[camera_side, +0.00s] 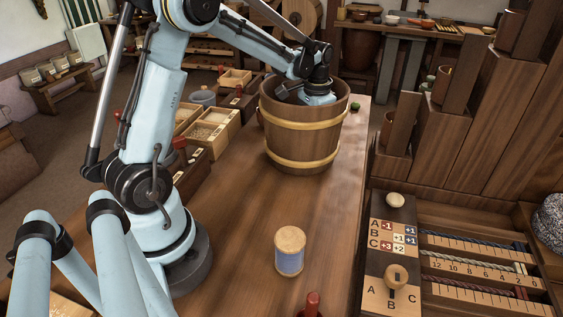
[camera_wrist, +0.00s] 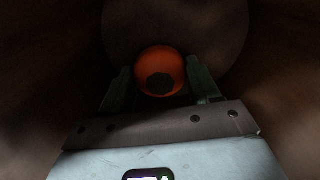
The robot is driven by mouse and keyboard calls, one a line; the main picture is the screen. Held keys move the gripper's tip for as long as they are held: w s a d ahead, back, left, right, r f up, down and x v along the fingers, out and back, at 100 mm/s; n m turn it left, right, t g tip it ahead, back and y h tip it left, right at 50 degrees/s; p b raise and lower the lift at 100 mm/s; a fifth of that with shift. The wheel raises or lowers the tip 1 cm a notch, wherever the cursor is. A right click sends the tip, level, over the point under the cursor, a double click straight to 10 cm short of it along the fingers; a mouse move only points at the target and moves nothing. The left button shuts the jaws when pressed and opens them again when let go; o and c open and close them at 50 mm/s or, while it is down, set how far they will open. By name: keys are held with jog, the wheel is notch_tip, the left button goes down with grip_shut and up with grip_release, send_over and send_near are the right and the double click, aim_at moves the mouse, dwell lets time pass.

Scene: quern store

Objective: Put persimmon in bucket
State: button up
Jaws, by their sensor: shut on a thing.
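A wooden bucket (camera_side: 305,138) with pale hoops stands upright on the wooden table. My arm reaches down into its open top, and the bucket's wall hides the gripper's fingers in the side view. In the wrist view, my gripper (camera_wrist: 159,85) is inside the dark bucket. It is shut on the orange persimmon (camera_wrist: 158,60), with a finger on each side and the dark calyx facing the camera. The bucket's round floor (camera_wrist: 215,30) shows behind the persimmon. I cannot tell whether the persimmon touches the floor.
A spool (camera_side: 289,252) with a blue band stands on the table in front of the bucket. Wooden compartment trays (camera_side: 213,130) lie left of the bucket. A board with counters and a knob (camera_side: 396,278) is at the right. The tabletop between spool and bucket is clear.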

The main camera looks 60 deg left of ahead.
jog(key=shift+f, duration=0.1)
jog(key=o, duration=1.1)
notch_tip(320, 180, up, 12)
jog(key=shift+r, duration=0.2)
